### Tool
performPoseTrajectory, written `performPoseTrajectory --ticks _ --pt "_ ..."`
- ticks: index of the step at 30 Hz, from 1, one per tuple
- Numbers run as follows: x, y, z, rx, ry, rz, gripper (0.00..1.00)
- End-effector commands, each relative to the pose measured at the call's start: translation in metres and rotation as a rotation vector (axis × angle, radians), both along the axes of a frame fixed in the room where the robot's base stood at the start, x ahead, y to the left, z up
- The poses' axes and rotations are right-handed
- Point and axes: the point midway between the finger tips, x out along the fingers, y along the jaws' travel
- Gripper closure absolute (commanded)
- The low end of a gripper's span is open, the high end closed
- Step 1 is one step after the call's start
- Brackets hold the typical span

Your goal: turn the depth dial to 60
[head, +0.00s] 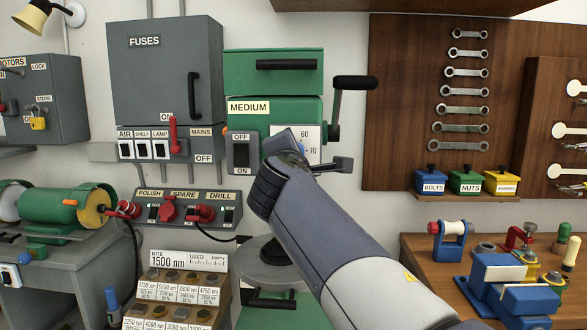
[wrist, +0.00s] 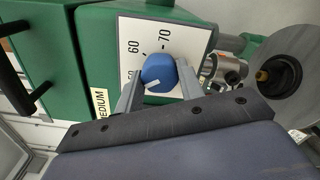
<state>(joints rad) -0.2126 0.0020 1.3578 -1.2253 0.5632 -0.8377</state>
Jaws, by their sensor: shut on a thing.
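The depth dial (wrist: 158,72) is a round blue knob with a white pointer mark, on a white scale plate (wrist: 135,30) on the green drill press. In the wrist view the mark sits at the knob's lower left, on the side of a partly hidden number below 60, and away from the 60 and 70 marks. My gripper (wrist: 160,84) is shut on the dial, one grey finger at each side. In the head view my gripper (head: 290,150) is at the scale plate (head: 307,133), and my arm hides most of the dial.
A black-handled crank (head: 352,84) sticks out right of the drill press head. An on/off switch (head: 240,152) is left of the plate. A grey fuse box (head: 165,70) stands further left. The chuck (wrist: 232,68) shows at the right in the wrist view.

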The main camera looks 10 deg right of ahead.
Motion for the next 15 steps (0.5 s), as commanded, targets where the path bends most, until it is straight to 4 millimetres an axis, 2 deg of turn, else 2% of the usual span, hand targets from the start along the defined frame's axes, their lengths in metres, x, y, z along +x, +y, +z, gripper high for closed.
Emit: performPoseTrajectory --ticks 1,15 --pt "0.0001 -0.0001 -0.0046 0.043 -0.015 0.0 0.86" --pt "0.0003 -0.0001 -0.0047 0.468 -0.152 0.0 0.86"
